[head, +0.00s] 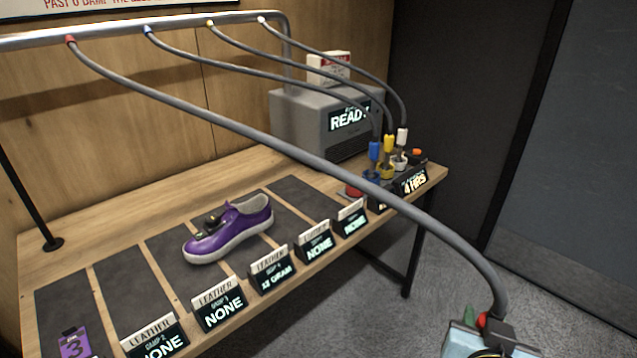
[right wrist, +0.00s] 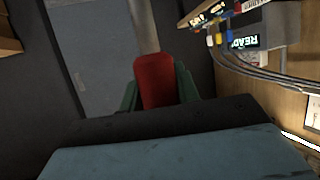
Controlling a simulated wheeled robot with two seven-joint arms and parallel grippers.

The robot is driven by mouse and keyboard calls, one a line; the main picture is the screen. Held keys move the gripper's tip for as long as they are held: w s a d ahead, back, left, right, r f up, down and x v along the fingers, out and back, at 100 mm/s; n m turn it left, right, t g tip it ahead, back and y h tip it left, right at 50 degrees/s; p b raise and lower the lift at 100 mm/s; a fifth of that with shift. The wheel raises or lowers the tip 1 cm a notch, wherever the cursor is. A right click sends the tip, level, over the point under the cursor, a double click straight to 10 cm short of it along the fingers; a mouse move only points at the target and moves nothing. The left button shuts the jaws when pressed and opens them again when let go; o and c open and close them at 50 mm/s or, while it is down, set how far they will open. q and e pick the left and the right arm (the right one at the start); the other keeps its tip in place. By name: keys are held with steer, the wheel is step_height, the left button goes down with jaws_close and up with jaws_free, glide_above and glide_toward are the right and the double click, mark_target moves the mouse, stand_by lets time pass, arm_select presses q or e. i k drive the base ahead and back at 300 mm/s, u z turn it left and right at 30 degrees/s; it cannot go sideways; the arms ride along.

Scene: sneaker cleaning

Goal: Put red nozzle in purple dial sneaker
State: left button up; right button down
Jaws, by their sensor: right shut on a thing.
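The purple sneaker (head: 229,229) with a white sole sits on a dark mat on the wooden table, left of the middle in the head view. Dark dial-like parts show on its top. The red nozzle (head: 483,320) is at the end of a grey hose. My right gripper (head: 477,322) holds it at the bottom right of the head view, off the table's front. In the right wrist view the red nozzle (right wrist: 155,80) sits between the green fingers of my right gripper (right wrist: 156,92). My left gripper is out of view.
Blue (head: 375,152), yellow (head: 389,146) and white (head: 402,138) nozzles stand in holders at the table's right end. A grey machine (head: 300,115) reading READY stands behind. Signs (head: 219,303) line the front edge. The hose from the overhead rail (head: 130,33) crosses above the table.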

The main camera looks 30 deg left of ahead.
mark_target(255, 219)
steer(key=u, duration=1.65)
